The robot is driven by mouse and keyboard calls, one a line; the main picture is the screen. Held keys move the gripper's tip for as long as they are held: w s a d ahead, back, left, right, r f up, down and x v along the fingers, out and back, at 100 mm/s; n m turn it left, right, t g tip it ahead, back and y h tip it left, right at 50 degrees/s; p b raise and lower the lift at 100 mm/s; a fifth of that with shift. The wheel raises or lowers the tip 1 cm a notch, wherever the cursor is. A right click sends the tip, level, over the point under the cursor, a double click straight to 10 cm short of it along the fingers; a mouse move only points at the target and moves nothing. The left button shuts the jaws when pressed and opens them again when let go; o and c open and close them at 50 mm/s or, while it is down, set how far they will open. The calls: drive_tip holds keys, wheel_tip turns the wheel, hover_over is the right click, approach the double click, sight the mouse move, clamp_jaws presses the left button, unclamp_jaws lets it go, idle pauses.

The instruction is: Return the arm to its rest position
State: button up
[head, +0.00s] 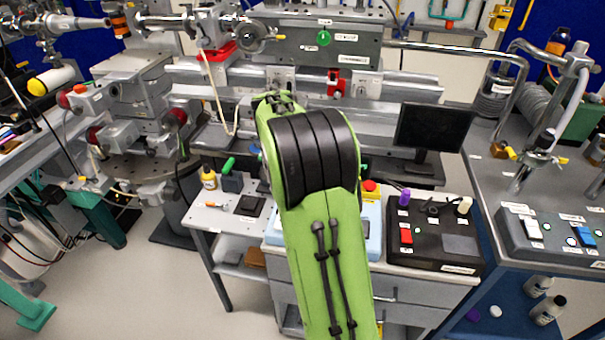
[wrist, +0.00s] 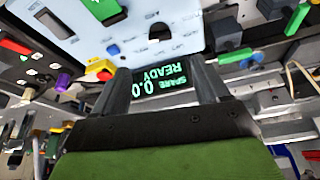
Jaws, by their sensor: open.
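My green arm (head: 325,260) reaches up through the middle of the head view, away from me over the bench. It hides my gripper there. In the wrist view my gripper (wrist: 160,66) shows two dark fingers standing apart, with nothing held between them. Beyond the gap is a small black display (wrist: 166,87) with green letters reading "SPARE 0.0 READY", upside down. How far the fingertips are from the display I cannot tell.
A light blue panel box (head: 372,232) sits partly behind my arm. Beside it are a black control box (head: 432,236) and a dark monitor (head: 432,128). Beamline rails (head: 400,85) run behind. A right bench (head: 475,150) holds pipework and a grey switch box (head: 552,240). Open floor (head: 150,290) lies left.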

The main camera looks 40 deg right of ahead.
drive_tip(key=v, duration=0.3)
drive_tip(key=shift+a+r, duration=0.1)
drive_tip(key=shift+r, duration=0.1)
